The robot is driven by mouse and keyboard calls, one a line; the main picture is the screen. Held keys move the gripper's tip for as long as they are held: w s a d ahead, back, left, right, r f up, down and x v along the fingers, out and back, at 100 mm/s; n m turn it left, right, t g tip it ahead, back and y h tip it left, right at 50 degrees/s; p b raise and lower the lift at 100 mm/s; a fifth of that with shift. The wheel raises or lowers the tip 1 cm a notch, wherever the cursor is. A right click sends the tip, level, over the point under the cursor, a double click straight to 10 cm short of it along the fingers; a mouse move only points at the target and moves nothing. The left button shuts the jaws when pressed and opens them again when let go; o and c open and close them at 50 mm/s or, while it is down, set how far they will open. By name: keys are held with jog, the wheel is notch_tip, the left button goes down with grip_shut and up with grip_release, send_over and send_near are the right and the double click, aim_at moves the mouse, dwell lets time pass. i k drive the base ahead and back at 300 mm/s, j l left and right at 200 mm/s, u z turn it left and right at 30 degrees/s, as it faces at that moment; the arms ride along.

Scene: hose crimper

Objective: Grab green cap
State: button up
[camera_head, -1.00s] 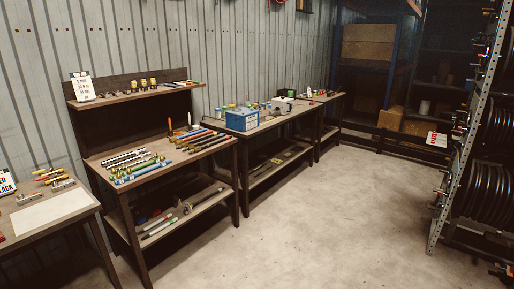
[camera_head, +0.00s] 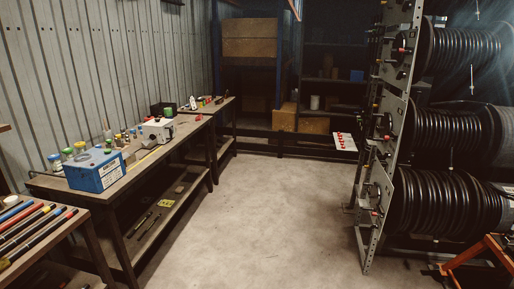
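Several small jars or caps stand on the middle workbench (camera_head: 150,160) at the left. One with a green top (camera_head: 80,146) is behind the blue box; I cannot tell if it is the green cap. Another greenish top (camera_head: 67,152) is just left of it, and a blue-topped one (camera_head: 55,160) stands further left. My gripper is not in view.
A grey-white machine (camera_head: 157,130) sits further along the bench. A bench with coloured rods (camera_head: 30,230) is at the lower left. A rack of black hose reels (camera_head: 440,130) stands at the right, an orange frame (camera_head: 480,262) at lower right. The concrete floor (camera_head: 240,210) between is clear.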

aim_at(168, 111)
jog(key=i+l+u, duration=0.1)
jog(key=i, duration=0.5)
jog(key=i+l+u, duration=0.1)
jog(key=i, duration=0.5)
jog(key=i+l, duration=0.2)
jog(key=i, duration=0.4)
jog(key=i+j+u, duration=0.3)
jog(key=i+u, duration=0.15)
jog(key=i, duration=0.65)
jog(key=i+l+u, duration=0.1)
jog(key=i+u, duration=0.35)
jog(key=i, duration=0.6)
jog(key=i+u, duration=0.15)
jog(key=i, duration=0.3)
jog(key=i+l+u, duration=0.1)
jog(key=i, duration=0.4)
jog(key=i+l+u, duration=0.15)
jog(key=i, duration=0.3)
